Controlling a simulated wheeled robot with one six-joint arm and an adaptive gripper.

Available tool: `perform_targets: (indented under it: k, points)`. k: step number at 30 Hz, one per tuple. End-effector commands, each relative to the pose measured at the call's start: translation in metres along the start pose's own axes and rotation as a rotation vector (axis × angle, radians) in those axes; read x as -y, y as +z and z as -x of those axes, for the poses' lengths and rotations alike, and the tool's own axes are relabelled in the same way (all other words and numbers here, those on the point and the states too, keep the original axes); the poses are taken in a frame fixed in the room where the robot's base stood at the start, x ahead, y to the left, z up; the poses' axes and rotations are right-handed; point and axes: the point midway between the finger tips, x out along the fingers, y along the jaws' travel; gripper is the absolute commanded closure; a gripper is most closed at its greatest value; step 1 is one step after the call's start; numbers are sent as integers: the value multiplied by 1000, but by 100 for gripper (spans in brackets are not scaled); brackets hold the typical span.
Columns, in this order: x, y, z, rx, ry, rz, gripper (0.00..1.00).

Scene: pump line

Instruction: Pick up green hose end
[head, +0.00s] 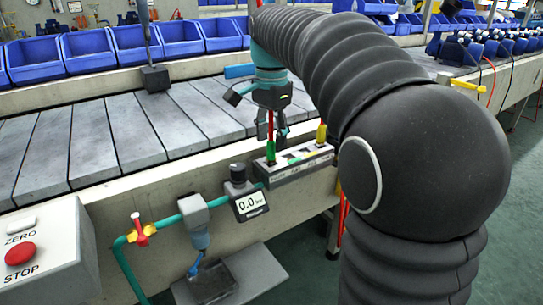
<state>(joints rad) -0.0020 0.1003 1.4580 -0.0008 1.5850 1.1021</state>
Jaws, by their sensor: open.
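The green hose end (271,152) stands upright at the left end of a grey holder block (300,168) on the front edge of the bench. A thin red piece (270,124) rises from it toward my gripper. My gripper (273,128) points down right above the green end, with its dark fingers open beside the red piece. I cannot tell whether a finger touches it. A yellow hose end (321,133) stands at the right end of the same block. The block has labels on its front, too small to read.
A gauge reading 0.0 (251,204) stands just left of the block. A teal pipe (165,222) with a red and yellow valve (142,231) runs in front. A STOP button (20,254) is at lower left.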

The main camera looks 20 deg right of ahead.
Motion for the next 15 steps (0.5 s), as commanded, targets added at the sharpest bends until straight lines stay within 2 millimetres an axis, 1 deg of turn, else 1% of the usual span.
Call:
perform_targets:
  k: [1, 5, 13, 14, 15]
  points:
    - [0, 1, -9, 1, 2, 0, 49]
    - [0, 0, -20, 1, 1, 0, 49]
    - [0, 0, -23, 0, -1, 1, 49]
    - [0, 0, -23, 0, -1, 1, 52]
    - [0, 0, -23, 0, -1, 1, 62]
